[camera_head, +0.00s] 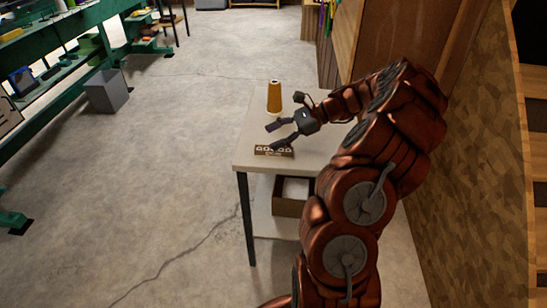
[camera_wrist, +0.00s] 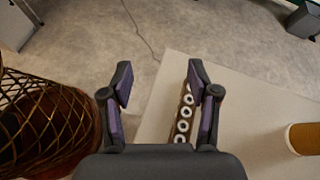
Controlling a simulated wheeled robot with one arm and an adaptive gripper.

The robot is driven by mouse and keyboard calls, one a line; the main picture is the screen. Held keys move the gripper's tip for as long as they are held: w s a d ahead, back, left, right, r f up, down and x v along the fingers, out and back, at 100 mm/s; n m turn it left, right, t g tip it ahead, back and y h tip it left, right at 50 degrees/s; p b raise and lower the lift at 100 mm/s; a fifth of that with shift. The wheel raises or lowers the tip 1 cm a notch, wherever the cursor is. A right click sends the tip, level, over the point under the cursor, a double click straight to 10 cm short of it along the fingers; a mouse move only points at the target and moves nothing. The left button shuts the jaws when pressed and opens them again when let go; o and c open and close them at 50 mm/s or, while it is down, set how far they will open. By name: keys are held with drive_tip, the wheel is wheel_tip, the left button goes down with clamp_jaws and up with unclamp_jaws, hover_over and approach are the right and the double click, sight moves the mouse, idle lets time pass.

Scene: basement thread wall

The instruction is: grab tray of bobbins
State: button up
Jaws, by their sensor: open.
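The tray of bobbins (camera_head: 273,151) is a small brown tray with a row of pale ring-shaped bobbins. It lies near the front left edge of the white-topped table (camera_head: 243,152). My gripper (camera_head: 273,137) is open and empty, low over the table just behind the tray. In the wrist view, the tray (camera_wrist: 184,121) shows beside and partly behind the right finger, not centred between the fingers (camera_wrist: 158,83). That finger hides part of it. I cannot tell whether the finger touches it.
An orange thread cone (camera_head: 274,97) stands on the table behind my gripper; it also shows in the wrist view (camera_wrist: 305,139). A brown box (camera_head: 291,205) sits on the lower shelf. A patterned wall (camera_head: 470,170) bounds the right. The floor to the left is clear up to a grey bin (camera_head: 106,91).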

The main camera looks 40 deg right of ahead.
sight(283, 149)
drive_tip(key=d+f+m+t, duration=0.1)
drive_tip(key=d+f, duration=0.1)
drive_tip(key=d, duration=0.1)
drive_tip(key=s+d+f+m+t+b, duration=0.1)
drive_tip(key=d+f+m, duration=0.1)
drive_tip(key=d, duration=0.2)
drive_tip(key=d+f+m+t+h, duration=0.1)
drive_tip(key=d+f, duration=0.2)
drive_tip(key=shift+s+d+m, duration=0.25)
drive_tip(key=shift+s+m, duration=0.05)
drive_tip(key=shift+x, duration=3.8)
drive_tip(key=c, duration=1)
